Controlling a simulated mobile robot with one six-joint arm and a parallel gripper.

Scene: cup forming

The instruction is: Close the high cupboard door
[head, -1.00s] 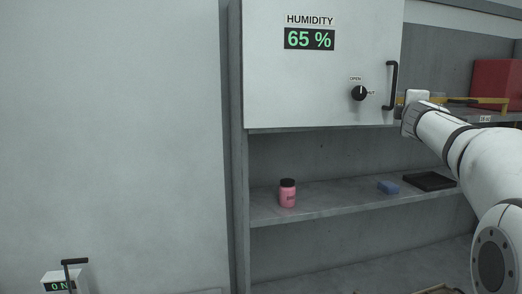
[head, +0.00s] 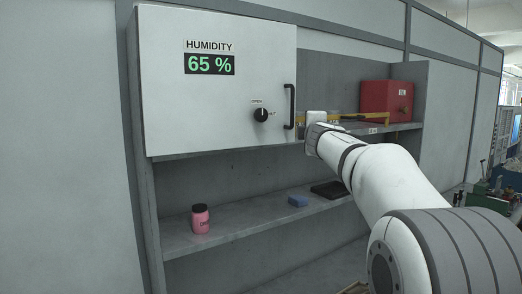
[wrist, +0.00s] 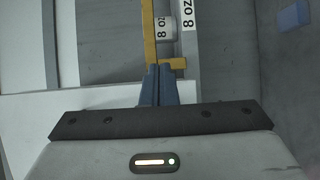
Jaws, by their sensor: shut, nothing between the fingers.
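The high cupboard door (head: 215,110) is a white panel with a HUMIDITY 65 % display (head: 209,64), a black knob (head: 261,115) and a black vertical handle (head: 290,106) on its right edge. It looks about parallel to the cupboard front; I cannot tell whether a small gap remains. My gripper is at the door's lower right, by the shelf; its fingers are hidden in the head view. In the wrist view my gripper (wrist: 160,72) is shut and empty, its fingertips near a yellow tool (wrist: 150,30). A white panel (wrist: 85,112) shows at its left.
The upper shelf holds a red box (head: 387,98) and the yellow tool; the wrist view shows labelled 8 OZ items (wrist: 187,15) beside it. A pink jar (head: 200,219), blue block (head: 298,201) and black tray (head: 330,189) are on the lower shelf.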

